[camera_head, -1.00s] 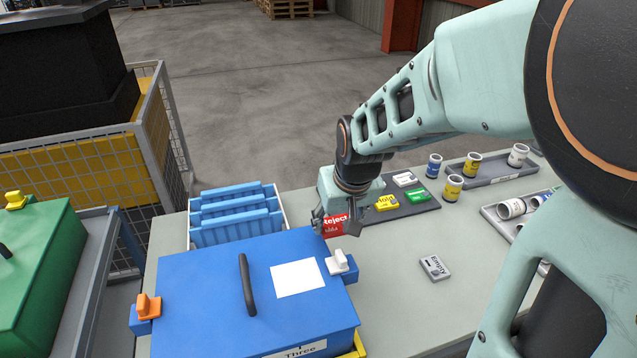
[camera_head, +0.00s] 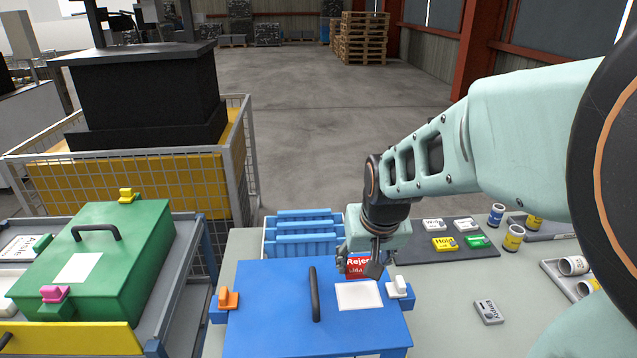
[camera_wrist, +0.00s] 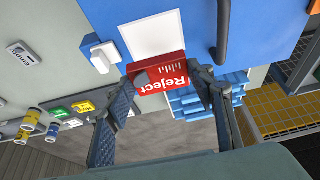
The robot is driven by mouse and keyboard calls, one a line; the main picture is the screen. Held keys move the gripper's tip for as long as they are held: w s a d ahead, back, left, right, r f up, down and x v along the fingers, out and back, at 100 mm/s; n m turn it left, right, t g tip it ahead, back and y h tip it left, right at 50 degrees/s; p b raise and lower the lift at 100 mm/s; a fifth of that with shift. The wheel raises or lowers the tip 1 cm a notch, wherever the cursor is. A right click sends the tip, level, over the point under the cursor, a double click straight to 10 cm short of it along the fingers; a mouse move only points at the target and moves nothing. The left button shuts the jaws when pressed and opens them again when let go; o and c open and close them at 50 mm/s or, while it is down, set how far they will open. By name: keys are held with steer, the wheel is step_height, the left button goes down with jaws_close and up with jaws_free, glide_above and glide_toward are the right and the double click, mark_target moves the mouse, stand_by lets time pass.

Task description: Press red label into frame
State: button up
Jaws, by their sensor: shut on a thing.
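The red label (camera_head: 356,266), marked "Reject", is held between the fingers of my gripper (camera_head: 366,262), just behind the far edge of the blue case. In the wrist view the red label (camera_wrist: 159,76) sits between the two dark fingers of my gripper (camera_wrist: 160,82). The white rectangle (camera_head: 359,295) on the blue case's lid is bare; it also shows in the wrist view (camera_wrist: 150,32). I cannot tell whether this rectangle is the frame. The label appears raised and apart from it.
The blue case (camera_head: 262,312) has a black handle (camera_head: 314,295), an orange latch (camera_head: 228,299) and a white latch (camera_head: 399,287). Blue dividers (camera_head: 303,236) stand behind it. A dark mat (camera_head: 452,241) holds other labels. A grey label (camera_head: 488,312) lies on the table. A green case (camera_head: 105,255) stands left.

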mark_target(358, 294)
steer(key=shift+f+b, duration=2.75)
steer(key=shift+f, duration=0.85)
steer(key=shift+f, duration=0.1)
steer(key=shift+f+b, duration=0.3)
steer(key=shift+b, duration=0.25)
steer(key=o, duration=1.6)
steer(key=shift+r, duration=0.1)
steer(key=shift+r+p, duration=2.65)
steer(key=shift+r, duration=0.85)
